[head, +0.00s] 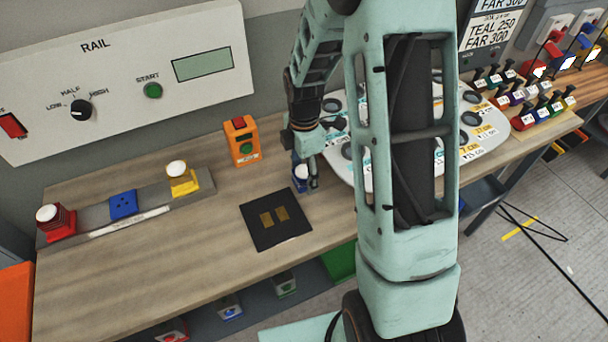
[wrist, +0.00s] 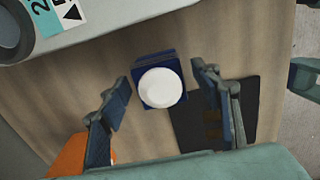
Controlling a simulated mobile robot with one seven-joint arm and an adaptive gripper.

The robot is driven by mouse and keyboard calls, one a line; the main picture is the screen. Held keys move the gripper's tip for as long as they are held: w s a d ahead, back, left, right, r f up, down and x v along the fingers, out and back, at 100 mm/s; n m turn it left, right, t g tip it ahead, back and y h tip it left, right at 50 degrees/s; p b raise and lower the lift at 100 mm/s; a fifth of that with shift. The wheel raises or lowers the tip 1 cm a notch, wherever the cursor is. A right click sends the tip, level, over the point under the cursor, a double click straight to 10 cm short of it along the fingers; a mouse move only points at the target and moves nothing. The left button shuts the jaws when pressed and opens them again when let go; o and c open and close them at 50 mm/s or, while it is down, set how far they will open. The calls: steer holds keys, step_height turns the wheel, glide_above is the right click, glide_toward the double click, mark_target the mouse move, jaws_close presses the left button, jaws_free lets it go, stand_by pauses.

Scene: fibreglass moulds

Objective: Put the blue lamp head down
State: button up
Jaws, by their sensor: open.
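The blue lamp head (head: 299,182) has a white dome and stands upright on the wooden bench, just right of a black square mat. In the wrist view the blue lamp head (wrist: 159,84) shows from above, between the fingertips. My gripper (head: 306,176) is open around it; in the wrist view my gripper (wrist: 160,88) has a gap on each side of the lamp head. The black mat (wrist: 187,132) shows behind the right finger. In the head view part of the lamp head is hidden by my gripper.
A grey rail (head: 150,212) at left carries a red lamp (head: 55,220), a plain blue block (head: 123,205) and a yellow lamp (head: 183,180). An orange button box (head: 242,142) stands behind the mat (head: 265,239). A pale round board (head: 490,140) lies close to the right. Bench front is clear.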

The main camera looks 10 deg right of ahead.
mark_target(305, 169)
steer(key=shift+f, duration=0.35)
steer(key=c, duration=1.4)
steer(key=shift+c, duration=0.2)
steer(key=shift+r+p, duration=0.3)
steer(key=shift+r, duration=0.15)
step_height(305, 169, up, 3)
steer(key=shift+r+p, duration=0.1)
steer(key=shift+p, duration=1)
steer(key=s+d+r+p, duration=0.1)
steer(key=s+d+r, duration=0.1)
steer(key=s+r, duration=0.7)
steer(key=s, duration=0.4)
steer(key=shift+s+d+p, duration=0.35)
steer(key=shift+d+p, duration=0.05)
